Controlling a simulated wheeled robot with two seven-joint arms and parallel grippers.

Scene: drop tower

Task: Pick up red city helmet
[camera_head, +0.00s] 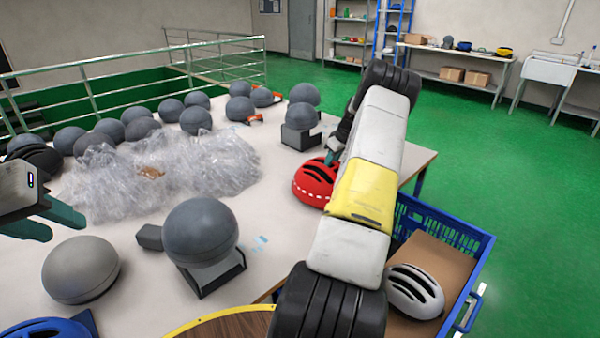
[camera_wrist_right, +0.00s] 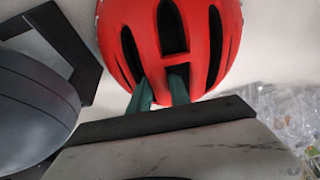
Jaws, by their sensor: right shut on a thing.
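The red city helmet (camera_head: 313,182) sits on the white table (camera_head: 262,205) near its right edge, partly hidden behind my right arm. In the right wrist view the red helmet (camera_wrist_right: 185,45) fills the upper middle, with dark vents. The fingers of my right gripper (camera_wrist_right: 160,92) reach into the vents and are shut on the strip of shell between them. In the head view my right gripper (camera_head: 332,156) is at the helmet's top, mostly hidden by the arm. My left gripper (camera_head: 45,222) is over the table's left side with its fingers apart and nothing between them.
Grey headforms on stands, such as the near one (camera_head: 200,232), and crumpled clear plastic (camera_head: 155,170) cover much of the table. A blue crate (camera_head: 455,238) with a white helmet (camera_head: 415,291) and cardboard is at the right. A blue helmet (camera_head: 45,330) is at the lower left.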

